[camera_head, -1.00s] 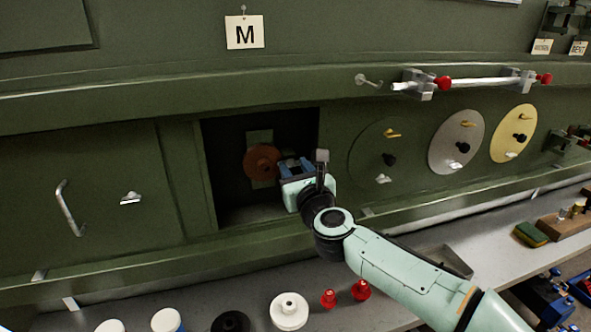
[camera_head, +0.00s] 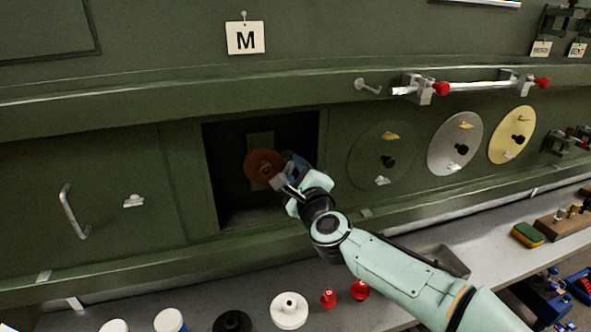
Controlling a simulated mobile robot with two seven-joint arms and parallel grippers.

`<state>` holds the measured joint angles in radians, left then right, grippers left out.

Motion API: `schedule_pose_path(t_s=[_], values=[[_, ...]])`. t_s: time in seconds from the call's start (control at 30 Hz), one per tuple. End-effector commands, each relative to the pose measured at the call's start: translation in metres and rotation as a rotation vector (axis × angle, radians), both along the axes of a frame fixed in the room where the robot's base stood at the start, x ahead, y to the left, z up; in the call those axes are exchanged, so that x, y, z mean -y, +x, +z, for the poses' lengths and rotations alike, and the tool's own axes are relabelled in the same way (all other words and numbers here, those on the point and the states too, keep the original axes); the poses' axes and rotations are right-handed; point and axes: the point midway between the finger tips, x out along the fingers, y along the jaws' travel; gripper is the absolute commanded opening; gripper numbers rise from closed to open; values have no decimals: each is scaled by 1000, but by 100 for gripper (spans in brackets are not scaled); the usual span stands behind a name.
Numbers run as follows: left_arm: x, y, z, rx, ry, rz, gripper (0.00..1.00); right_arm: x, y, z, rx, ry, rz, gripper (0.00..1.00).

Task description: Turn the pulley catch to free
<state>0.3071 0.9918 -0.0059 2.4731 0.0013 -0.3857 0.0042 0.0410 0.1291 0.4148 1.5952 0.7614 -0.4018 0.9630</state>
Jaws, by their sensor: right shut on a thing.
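The brown-red pulley (camera_head: 263,163) sits inside the dark square opening (camera_head: 225,150) in the green fuselage wall, on a lighter backing plate. My right gripper (camera_head: 284,175) reaches into the opening from the right and is at the pulley's lower right side. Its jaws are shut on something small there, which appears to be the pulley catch. The catch itself is hidden by the gripper, so its position cannot be read. My left gripper is not in view.
Round green, grey and yellow discs (camera_head: 511,134) are on the wall to the right. A rod with red ends (camera_head: 468,84) runs above them. The shelf below holds a white pulley (camera_head: 289,310), a black pulley (camera_head: 232,321), red knobs (camera_head: 360,290) and a sponge (camera_head: 527,235).

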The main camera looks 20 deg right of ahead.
Motion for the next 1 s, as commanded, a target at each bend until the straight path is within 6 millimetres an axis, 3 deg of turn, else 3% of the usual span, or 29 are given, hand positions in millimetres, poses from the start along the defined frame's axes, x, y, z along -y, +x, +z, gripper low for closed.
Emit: schedule_pose_path(t_s=[0.5,1.0], values=[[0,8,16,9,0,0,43,0,0,1,14,-427,-1,8],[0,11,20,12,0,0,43,1,0,0,19,-578,-1,8]])
